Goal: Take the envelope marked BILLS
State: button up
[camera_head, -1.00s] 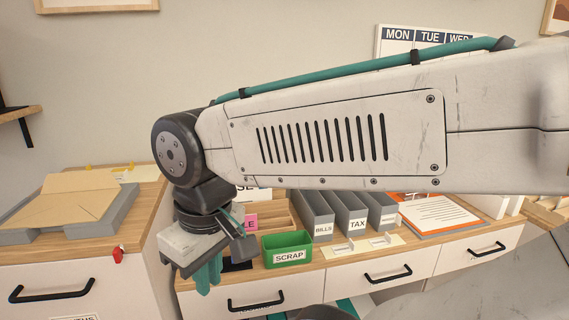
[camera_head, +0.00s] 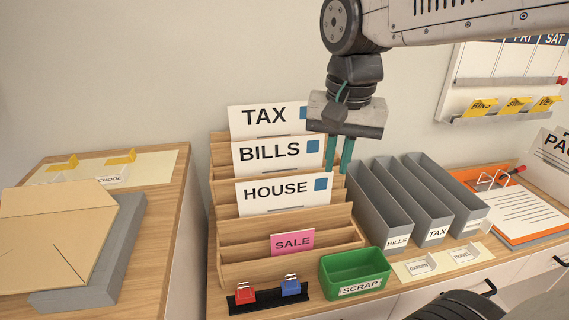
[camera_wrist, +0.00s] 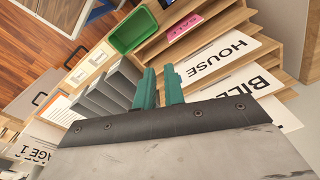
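The white BILLS envelope (camera_head: 268,154) stands upright in a tiered wooden rack (camera_head: 232,232), behind the HOUSE envelope (camera_head: 270,195) and in front of the TAX envelope (camera_head: 265,118). It has a blue square at its right. In the wrist view the BILLS envelope (camera_wrist: 268,88) is partly hidden by my gripper's body. My gripper (camera_head: 339,168) points down just right of the envelopes in the head view, its two teal fingers a small gap apart with nothing between them. The fingers also show in the wrist view (camera_wrist: 160,88), beside the HOUSE envelope.
A pink SALE card (camera_head: 292,242) sits in the rack's front tier. A green SCRAP bin (camera_head: 355,271) and red and blue clips stand in front. Grey BILLS (camera_head: 376,205) and TAX (camera_head: 412,200) file boxes stand to the right. A cabinet with a folder (camera_head: 60,225) is left.

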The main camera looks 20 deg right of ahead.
jog(key=w+m, duration=0.4)
jog(key=w, duration=0.3)
jog(key=w+a+m, duration=0.1)
jog(key=w+m, duration=0.4)
jog(key=w, duration=0.1)
jog(key=w+m, duration=0.4)
jog(key=w, duration=0.3)
jog(key=shift+w+a+r+g, duration=0.3)
jog(key=shift+a+r+g, duration=0.05)
jog(key=shift+r+g, duration=0.05)
send_over(279, 157)
jog(key=shift+m, duration=0.3)
jog(key=f, duration=0.6)
jog(key=shift+w+d+f, duration=0.2)
jog(key=shift+d+f, duration=0.05)
jog(key=shift+a+f, duration=0.2)
jog(key=shift+f, duration=2.4)
grip_shut()
